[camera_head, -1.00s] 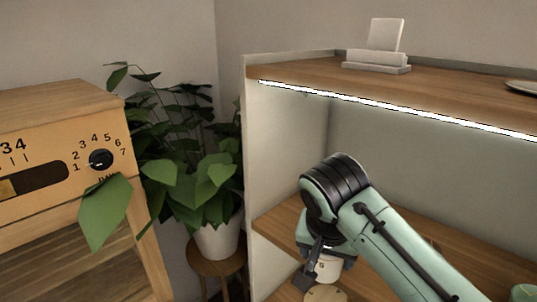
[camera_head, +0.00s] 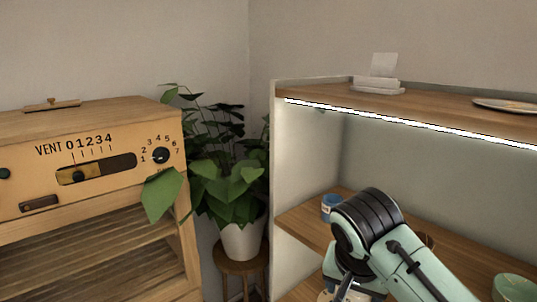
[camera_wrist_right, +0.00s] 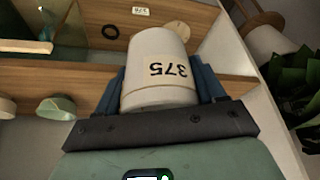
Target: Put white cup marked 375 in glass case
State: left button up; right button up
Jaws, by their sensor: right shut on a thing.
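The white cup marked 375 (camera_wrist_right: 158,62) fills the middle of the right wrist view, its label upside down there. My right gripper (camera_wrist_right: 165,95) is shut on it, with a blue finger on each side. In the head view my right gripper (camera_head: 345,287) is at the bottom edge, by the shelf unit's front, and the cup is mostly hidden or cut off. A pale open-front case (camera_head: 303,150) with wooden shelves and a light strip stands at the right; I cannot tell whether it has glass. My left gripper is not in view.
A green bowl (camera_head: 515,288) is at the lower right. A potted plant (camera_head: 240,238) stands on a stool (camera_head: 240,267) left of the case. A wooden cabinet with dials (camera_head: 90,165) is at the left.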

jog(key=w+d+f+n, duration=0.1)
jog(key=w+f, duration=0.4)
jog(key=f, duration=0.4)
jog(key=w+d+f+n, duration=0.1)
jog(key=w+f, duration=0.3)
jog(key=f, duration=0.6)
jog(key=s+f+n+y, duration=0.1)
jog(key=s+f, duration=0.1)
jog(key=f, duration=0.8)
jog(key=s+f+n+y, duration=0.1)
jog(key=s+f+n, duration=0.1)
jog(key=f, duration=0.9)
jog(key=shift+s+d+t, duration=0.25)
jog(key=shift+s+t, duration=0.05)
jog(key=shift+s, duration=0.25)
